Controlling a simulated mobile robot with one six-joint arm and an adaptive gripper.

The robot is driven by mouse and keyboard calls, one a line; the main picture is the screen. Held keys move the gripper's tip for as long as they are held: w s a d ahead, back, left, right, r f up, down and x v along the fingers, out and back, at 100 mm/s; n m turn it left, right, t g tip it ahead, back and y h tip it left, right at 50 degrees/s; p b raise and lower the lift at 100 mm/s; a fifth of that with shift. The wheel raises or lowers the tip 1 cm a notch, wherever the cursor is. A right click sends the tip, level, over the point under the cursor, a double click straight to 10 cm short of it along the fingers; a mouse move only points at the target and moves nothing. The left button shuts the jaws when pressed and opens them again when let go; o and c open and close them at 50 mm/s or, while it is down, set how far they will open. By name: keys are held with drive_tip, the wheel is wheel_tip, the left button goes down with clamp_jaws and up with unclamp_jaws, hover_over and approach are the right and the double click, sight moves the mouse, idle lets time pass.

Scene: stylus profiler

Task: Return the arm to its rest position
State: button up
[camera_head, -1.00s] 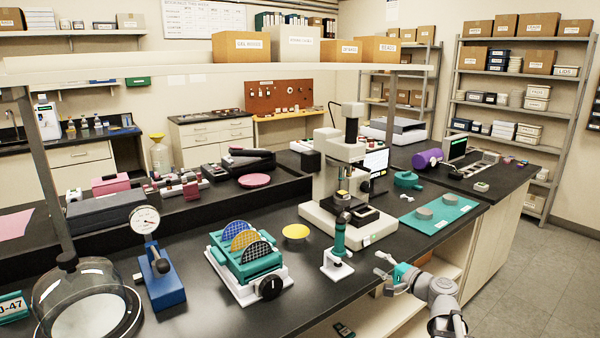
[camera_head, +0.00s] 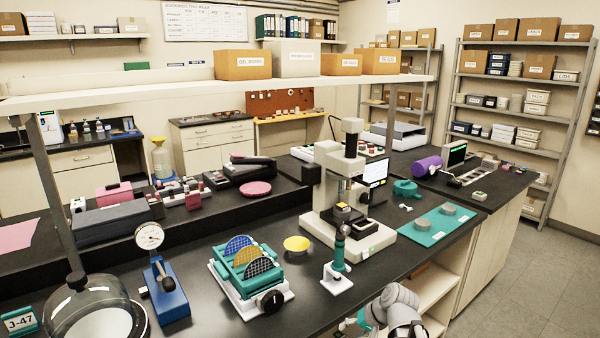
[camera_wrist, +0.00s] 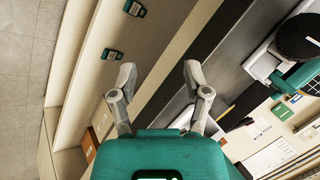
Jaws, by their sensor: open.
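My gripper (camera_wrist: 158,80) is open in the wrist view, with its two grey fingers spread and nothing between them. Its teal body fills the bottom of that view. In the head view my arm (camera_head: 395,308) is at the lower right, in front of the bench's front edge. The gripper end is low there and partly cut off by the bottom of the picture.
The stylus profiler (camera_head: 345,190) stands on the black bench. Near the front edge are a teal-and-white stand (camera_head: 338,262), a teal wafer rack (camera_head: 248,270) and a teal mat (camera_head: 440,228). Open shelves lie below the bench top. The floor at right is clear.

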drive_tip(key=s+d+n+g+h+p, duration=0.2)
drive_tip(key=s+d+g+h+p, duration=0.1)
drive_tip(key=s+h, duration=0.3)
drive_tip(key=shift+s+r+n, duration=0.3)
drive_tip(key=shift+s+r, duration=0.05)
drive_tip(key=shift+s, duration=0.4)
idle(1.3)
